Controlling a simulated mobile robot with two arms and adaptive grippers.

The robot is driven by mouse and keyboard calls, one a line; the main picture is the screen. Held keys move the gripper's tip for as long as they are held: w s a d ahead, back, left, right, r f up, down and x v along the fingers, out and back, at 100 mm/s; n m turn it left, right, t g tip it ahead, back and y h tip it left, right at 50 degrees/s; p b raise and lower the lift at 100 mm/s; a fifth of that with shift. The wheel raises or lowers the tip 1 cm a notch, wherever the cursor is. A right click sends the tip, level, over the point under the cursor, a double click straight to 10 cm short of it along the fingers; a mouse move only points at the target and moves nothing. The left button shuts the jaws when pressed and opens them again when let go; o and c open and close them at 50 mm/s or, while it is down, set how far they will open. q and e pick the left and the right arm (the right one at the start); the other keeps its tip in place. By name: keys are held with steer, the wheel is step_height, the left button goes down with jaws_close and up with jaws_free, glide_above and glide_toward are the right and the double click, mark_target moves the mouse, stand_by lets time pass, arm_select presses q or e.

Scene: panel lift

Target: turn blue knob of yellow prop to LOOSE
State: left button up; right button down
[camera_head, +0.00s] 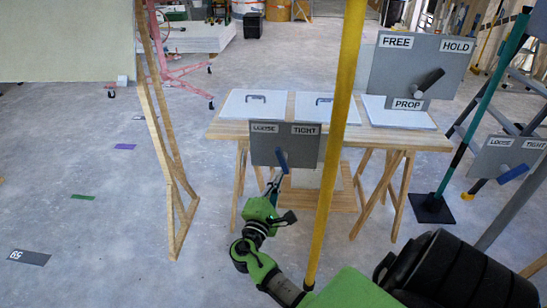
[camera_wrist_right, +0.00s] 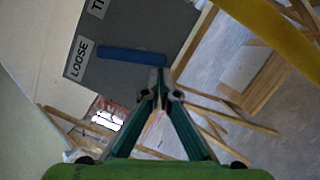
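The yellow prop (camera_head: 338,130) is a tall, slightly tilted pole at the centre of the head view. Its grey plate (camera_head: 258,153) has a LOOSE label at left and a TIGHT label at right. In the wrist view the blue knob (camera_wrist_right: 125,55) lies across the plate (camera_wrist_right: 130,30). My right gripper (camera_head: 273,184) is at the knob's lower end. In the wrist view its fingertips (camera_wrist_right: 160,78) are together at that end; whether they touch cannot be told. My left gripper is not in view.
A wooden table (camera_head: 300,132) with white panels stands behind the plate. A wooden frame (camera_head: 163,130) stands at left. A FREE/HOLD plate (camera_head: 405,65) with a black lever and a second LOOSE/TIGHT plate (camera_head: 490,160) with a blue knob on a teal prop (camera_head: 488,90) are at right.

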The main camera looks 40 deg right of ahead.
steer(key=shift+s+d+n+t, duration=0.2)
steer(key=shift+s+n+t, duration=0.05)
steer(key=shift+n, duration=0.75)
steer(key=shift+s+d+n+t, duration=0.15)
steer(key=shift+s+n+t, duration=0.1)
steer(key=shift+n, duration=0.75)
steer(key=shift+f, duration=0.1)
steer(key=v, duration=1.2)
steer(key=shift+f, duration=0.1)
